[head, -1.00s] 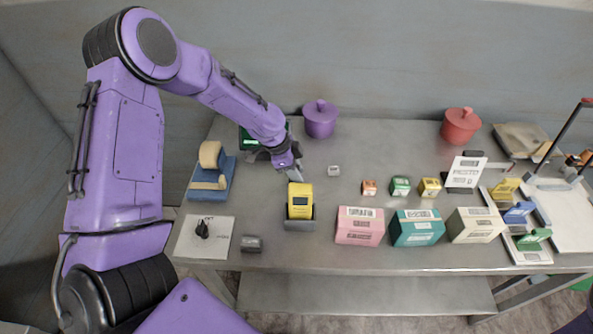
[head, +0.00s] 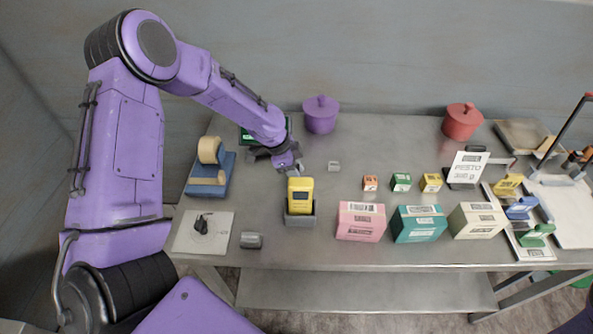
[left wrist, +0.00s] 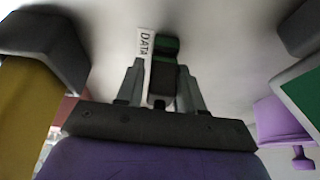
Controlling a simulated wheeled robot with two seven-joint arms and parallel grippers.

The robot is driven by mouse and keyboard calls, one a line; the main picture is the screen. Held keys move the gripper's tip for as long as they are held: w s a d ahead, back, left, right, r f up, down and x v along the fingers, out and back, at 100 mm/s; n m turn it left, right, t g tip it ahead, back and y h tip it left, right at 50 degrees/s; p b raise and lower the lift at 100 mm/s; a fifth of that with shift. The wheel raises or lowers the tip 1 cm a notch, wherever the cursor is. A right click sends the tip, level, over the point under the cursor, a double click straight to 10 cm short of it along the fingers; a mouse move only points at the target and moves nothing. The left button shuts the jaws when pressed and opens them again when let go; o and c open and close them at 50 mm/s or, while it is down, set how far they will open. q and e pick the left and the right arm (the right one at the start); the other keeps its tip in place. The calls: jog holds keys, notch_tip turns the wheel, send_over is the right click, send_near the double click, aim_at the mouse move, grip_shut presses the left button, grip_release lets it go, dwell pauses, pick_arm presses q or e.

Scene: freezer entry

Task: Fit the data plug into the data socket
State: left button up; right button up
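My left gripper (head: 297,171) reaches down to the grey table just behind the yellow handheld device. In the left wrist view its two fingers (left wrist: 163,85) stand on either side of a small dark block with a green end, which looks like the data plug (left wrist: 161,80). A white "DATA" label (left wrist: 146,57) stands along the block's left side. The fingers appear closed on it. In the head view the gripper hides this block. I cannot make out the data socket for certain. My right gripper is not in view.
The yellow device (head: 300,195) stands in a grey dock (head: 300,219) close in front of the gripper. A device with a green screen (left wrist: 302,95) and a purple pot (head: 320,115) are close behind.

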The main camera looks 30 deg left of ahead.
pick_arm(q)
jog(key=shift+o, duration=1.2)
jog(key=shift+w, duration=0.1)
jog(key=b+v, duration=0.1)
jog(key=v, duration=0.9)
jog(key=shift+r+b, duration=0.2)
jog(key=shift+b, duration=0.2)
